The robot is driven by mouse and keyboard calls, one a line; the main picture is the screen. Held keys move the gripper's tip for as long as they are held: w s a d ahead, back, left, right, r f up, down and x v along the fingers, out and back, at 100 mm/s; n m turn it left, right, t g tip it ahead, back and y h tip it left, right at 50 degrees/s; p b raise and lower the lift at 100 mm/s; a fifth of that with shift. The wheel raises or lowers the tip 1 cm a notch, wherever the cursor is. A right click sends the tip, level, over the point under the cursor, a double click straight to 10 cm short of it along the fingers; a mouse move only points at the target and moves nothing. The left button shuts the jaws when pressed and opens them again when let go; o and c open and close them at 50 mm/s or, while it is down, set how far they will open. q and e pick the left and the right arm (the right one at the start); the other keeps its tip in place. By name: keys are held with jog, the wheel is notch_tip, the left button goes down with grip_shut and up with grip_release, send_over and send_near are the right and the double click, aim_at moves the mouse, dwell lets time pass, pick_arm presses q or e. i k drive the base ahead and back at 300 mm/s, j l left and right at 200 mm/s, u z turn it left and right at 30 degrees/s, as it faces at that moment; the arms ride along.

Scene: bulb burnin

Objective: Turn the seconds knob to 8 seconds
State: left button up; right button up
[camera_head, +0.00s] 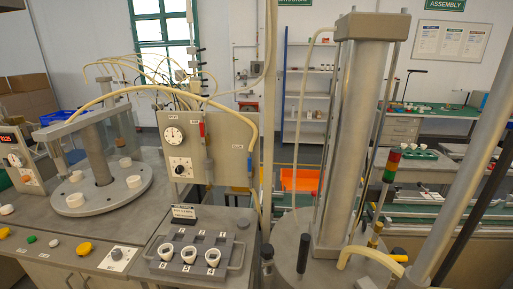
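Several dial-like controls show, and their labels are too small to read, so I cannot tell which is the seconds knob. A black knob on a white dial plate (180,167) sits on the upright grey panel, below a round gauge (173,135). A box at the far left with a red lit display (8,138) carries a round dial (15,160) and a lower one (27,179). A small knob on a white plate (117,254) lies on the sloping console front. Neither of my grippers can be made out in this view.
A round grey turntable (103,196) with white cups stands at left. A grey tray (171,268) with several white pieces and handles sits at front centre. A tall metal column (346,140) and a signal light (392,165) stand at right.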

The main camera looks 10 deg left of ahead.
aim_at(116, 254)
jog(key=u, duration=2.05)
